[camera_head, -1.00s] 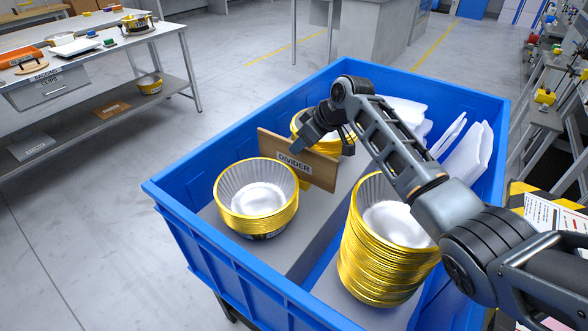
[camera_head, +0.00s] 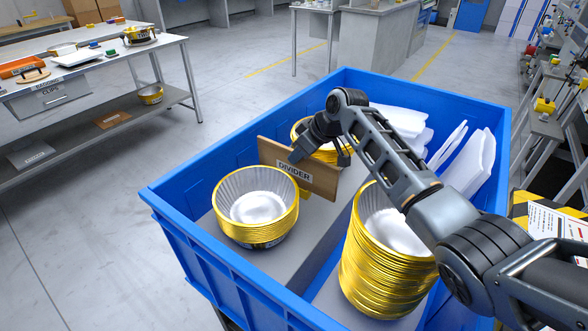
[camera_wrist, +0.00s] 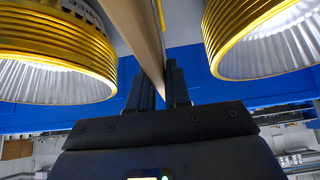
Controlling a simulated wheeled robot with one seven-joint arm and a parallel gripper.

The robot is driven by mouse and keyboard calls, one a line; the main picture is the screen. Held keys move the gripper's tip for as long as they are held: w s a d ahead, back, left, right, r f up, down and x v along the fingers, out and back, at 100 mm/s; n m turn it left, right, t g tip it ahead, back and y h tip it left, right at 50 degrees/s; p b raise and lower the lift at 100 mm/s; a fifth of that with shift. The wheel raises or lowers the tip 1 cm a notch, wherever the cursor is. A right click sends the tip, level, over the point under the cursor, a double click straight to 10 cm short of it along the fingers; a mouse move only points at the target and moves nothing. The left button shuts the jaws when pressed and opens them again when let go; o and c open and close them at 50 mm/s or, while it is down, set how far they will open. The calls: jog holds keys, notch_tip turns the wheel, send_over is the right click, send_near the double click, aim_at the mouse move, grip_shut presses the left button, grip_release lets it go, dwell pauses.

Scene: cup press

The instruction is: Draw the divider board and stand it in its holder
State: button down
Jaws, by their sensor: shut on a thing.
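The divider board (camera_head: 275,155) is a flat brown wooden panel with a label reading DIVIDER. It stands on edge inside the blue bin, between the near left stack of gold-rimmed cups (camera_head: 257,215) and the stack behind it (camera_head: 312,130). My gripper (camera_head: 296,154) is shut on the board's top edge, near its middle. In the wrist view the board (camera_wrist: 137,30) runs edge-on between my two fingers (camera_wrist: 160,88), with cup stacks on both sides. The board's lower edge is partly hidden by the near stack. I cannot make out the holder.
The blue bin (camera_head: 208,277) has raised walls around everything. A tall gold cup stack (camera_head: 385,270) stands at the front right, below my arm. White trays (camera_head: 465,160) lean at the bin's right. A workbench (camera_head: 150,52) stands at the left across open floor.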

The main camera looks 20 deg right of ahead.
jog(key=shift+r+p, duration=0.6)
jog(key=shift+r, duration=0.1)
dwell(0.9)
jog(key=shift+r+p, duration=1.5)
jog(key=shift+r, duration=0.4)
